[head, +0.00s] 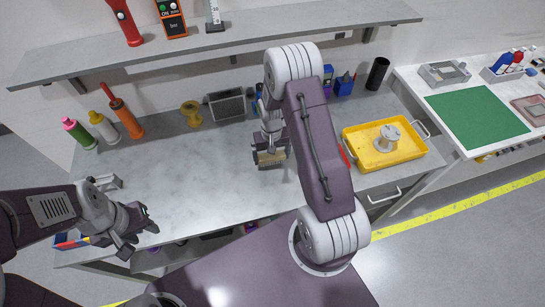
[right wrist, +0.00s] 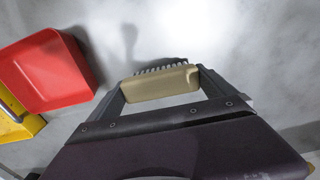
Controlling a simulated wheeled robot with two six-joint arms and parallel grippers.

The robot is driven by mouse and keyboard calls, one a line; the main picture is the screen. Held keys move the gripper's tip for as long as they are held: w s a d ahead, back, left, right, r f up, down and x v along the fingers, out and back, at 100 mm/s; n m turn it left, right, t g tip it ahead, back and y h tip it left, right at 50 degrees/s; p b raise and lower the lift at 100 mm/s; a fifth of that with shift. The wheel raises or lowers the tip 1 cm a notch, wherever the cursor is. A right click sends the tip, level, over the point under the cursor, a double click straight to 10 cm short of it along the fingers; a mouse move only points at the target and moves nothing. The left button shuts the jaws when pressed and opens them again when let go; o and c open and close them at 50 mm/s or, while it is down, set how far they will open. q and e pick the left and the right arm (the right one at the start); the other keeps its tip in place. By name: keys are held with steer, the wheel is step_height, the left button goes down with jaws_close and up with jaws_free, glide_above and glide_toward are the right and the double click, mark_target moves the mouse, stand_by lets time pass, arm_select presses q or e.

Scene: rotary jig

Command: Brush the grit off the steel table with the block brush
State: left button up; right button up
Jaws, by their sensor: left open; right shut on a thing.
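I cannot tell whether the bristles touch the table. My left gripper (head: 140,226) is open and empty near the table's front left edge. No grit can be made out on the grey tabletop; my right arm hides part of it.
A red bin (right wrist: 48,72) shows in the right wrist view. A yellow tray (head: 358,134) holding a metal part (head: 387,138) stands at the right. Several bottles, a yellow spool (head: 191,113) and a dark panel (head: 227,105) line the back, under a shelf (head: 215,45). The middle left looks clear.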

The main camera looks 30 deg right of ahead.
steer(key=shift+a+r+p, duration=0.1)
steer(key=shift+r+p, duration=0.2)
steer(key=shift+r, duration=0.4)
steer(key=shift+r+p, duration=0.3)
steer(key=shift+r, duration=0.05)
steer(key=shift+d+r+p, duration=0.25)
steer(key=shift+r+p, duration=0.7)
steer(key=shift+r, duration=0.15)
steer(key=shift+a+r+p, duration=0.15)
steer(key=shift+r+p, duration=0.25)
steer(key=shift+r, duration=0.1)
